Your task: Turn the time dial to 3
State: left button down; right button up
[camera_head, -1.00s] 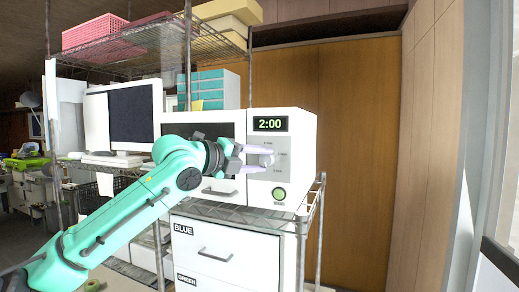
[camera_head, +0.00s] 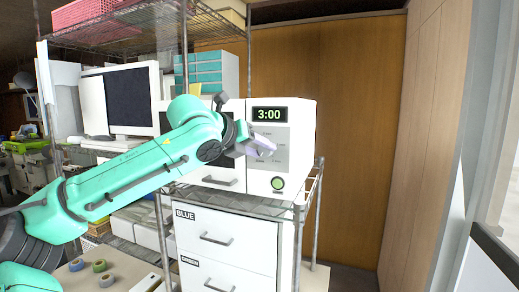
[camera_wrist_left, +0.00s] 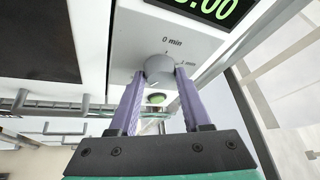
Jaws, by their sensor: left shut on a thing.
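The white microwave (camera_head: 300,149) stands on a wire rack, and its green display (camera_head: 269,114) reads 3:00. My left gripper (camera_head: 264,147) is at the microwave's control panel, below the display, and mostly hides the dial in the head view. In the left wrist view the round grey time dial (camera_wrist_left: 159,69) sits between the two purple fingers of my left gripper (camera_wrist_left: 158,82), which is shut on it. The "0 min" mark shows above the dial. A round green button (camera_head: 278,183) is below the dial. My right gripper is not in view.
White drawers labelled BLUE (camera_head: 247,227) and GREEN stand under the microwave. A monitor (camera_head: 128,97) is at the left, and teal boxes (camera_head: 207,70) are behind the microwave. A brown panel wall (camera_head: 352,130) is to the right, with free room before it.

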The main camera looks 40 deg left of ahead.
pick_arm(q)
jog(key=shift+r, duration=0.1)
dwell(0.3)
jog(key=shift+c, duration=1.8)
grip_release()
jog(key=shift+s, duration=0.3)
jog(key=b+v, duration=0.4)
jog(key=v, duration=1)
jog(key=shift+d, duration=0.15)
jog(key=shift+w+r, duration=0.1)
jog(key=shift+w, duration=0.05)
